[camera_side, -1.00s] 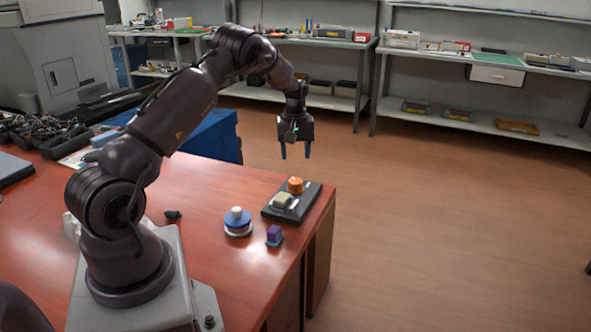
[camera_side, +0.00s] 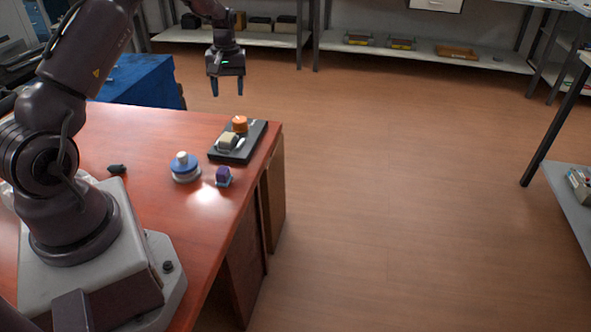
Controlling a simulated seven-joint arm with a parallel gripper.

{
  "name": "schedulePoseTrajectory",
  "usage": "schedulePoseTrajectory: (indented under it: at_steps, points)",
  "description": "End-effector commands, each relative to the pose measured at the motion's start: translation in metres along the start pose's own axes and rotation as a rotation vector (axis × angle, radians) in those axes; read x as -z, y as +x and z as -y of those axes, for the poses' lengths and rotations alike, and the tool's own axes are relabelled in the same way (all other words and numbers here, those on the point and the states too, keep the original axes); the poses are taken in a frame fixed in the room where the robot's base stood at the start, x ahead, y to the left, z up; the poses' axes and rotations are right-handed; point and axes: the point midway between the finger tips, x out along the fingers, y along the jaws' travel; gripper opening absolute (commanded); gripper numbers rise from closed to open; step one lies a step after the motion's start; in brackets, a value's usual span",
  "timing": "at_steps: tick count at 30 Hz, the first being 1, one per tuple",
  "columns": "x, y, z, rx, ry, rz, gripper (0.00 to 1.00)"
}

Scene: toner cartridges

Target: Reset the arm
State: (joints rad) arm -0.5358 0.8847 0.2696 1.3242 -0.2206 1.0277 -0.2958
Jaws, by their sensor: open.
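The dark tray (camera_side: 250,146) lies near the table's right edge. It bears an orange round piece (camera_side: 240,123) and a beige block (camera_side: 228,141) with a light piece beside it. A blue and white round piece (camera_side: 184,168) stands on the table left of the tray. A small purple block (camera_side: 223,174) on a blue-grey base stands in front of the tray.
A small dark object (camera_side: 117,169) lies on the table near my base. A blue box (camera_side: 140,80) stands behind the table. Shelves (camera_side: 430,52) with boxes line the back, and another rack (camera_side: 570,200) stands at the right. The floor right of the table is clear.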

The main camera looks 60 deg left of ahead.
Motion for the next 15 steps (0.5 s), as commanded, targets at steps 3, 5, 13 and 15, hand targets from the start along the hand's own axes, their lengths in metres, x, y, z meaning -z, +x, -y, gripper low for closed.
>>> schedulePoseTrajectory:
  at_steps: [3,5,13,15]
  points:
    - [-0.035,-0.027,-0.004,-0.015,0.102,0.001,0.54]
    - [-0.054,-0.042,-0.008,-0.025,0.160,-0.005,0.54]
    - [-0.162,-0.111,-0.018,-0.084,0.467,-0.075,0.54]
    - [-0.192,-0.126,-0.017,-0.100,0.552,-0.105,0.54]
